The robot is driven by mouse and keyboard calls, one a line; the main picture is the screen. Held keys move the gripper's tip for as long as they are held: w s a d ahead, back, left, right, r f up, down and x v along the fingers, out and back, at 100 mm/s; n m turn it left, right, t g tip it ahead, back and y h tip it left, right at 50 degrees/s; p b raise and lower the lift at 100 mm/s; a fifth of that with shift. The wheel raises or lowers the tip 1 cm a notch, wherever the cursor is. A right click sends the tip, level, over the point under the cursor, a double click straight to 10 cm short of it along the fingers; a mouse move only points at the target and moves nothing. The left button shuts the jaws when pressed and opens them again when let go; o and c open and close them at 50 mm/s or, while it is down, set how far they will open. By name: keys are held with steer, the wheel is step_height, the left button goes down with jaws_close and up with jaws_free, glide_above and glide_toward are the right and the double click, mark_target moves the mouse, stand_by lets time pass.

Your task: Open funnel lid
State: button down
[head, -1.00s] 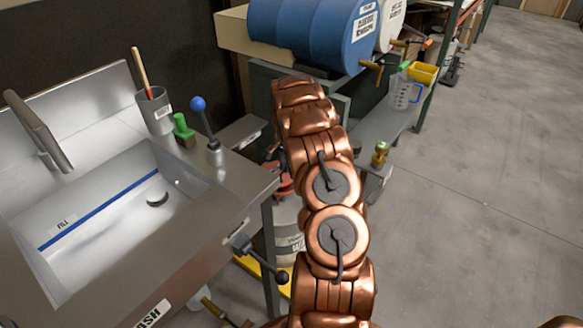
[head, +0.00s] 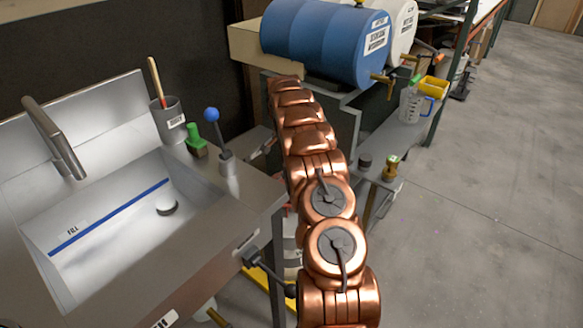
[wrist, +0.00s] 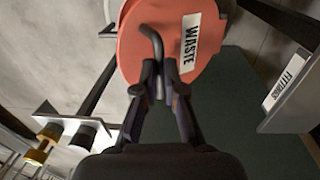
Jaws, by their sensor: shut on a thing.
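The orange-red funnel lid (wrist: 132,35), labelled WASTE, fills the upper middle of the wrist view. A dark bent handle (wrist: 153,40) stands out from it. My gripper (wrist: 160,78) is shut on this handle, one finger on each side, just in front of the lid. I cannot tell from this view how far the lid is tilted. In the head view my copper arm covers my gripper and most of the lid; only slivers of red show at the arm's left edge.
A steel sink (head: 120,268) with a blue-knobbed lever (head: 212,116) stands left of my arm. Blue (head: 335,45) and white drums lie behind. A brass-coloured fitting (head: 391,168) sits to the right. A FITTINGS bin (wrist: 291,95) is right in the wrist view. Open floor (head: 480,230) lies right.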

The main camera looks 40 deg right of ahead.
steer(key=shift+w+a+r, duration=0.1)
steer(key=shift+w+a, duration=0.15)
steer(key=shift+w, duration=0.3)
steer(key=shift+w+a, duration=0.2)
steer(key=shift+w, duration=0.35)
steer(key=shift+a, duration=0.1)
steer(key=c, duration=1.6)
jaws_free()
steer(key=shift+c, duration=0.2)
steer(key=shift+o, duration=0.9)
steer(key=shift+w+f, duration=0.3)
steer(key=shift+f, duration=0.1)
steer(key=shift+o, duration=1.2)
steer(key=shift+r, duration=0.2)
steer(key=shift+s+d+r, duration=0.2)
steer(key=shift+d+r, duration=0.05)
steer(key=shift+d, duration=0.05)
steer(key=shift+r, duration=0.1)
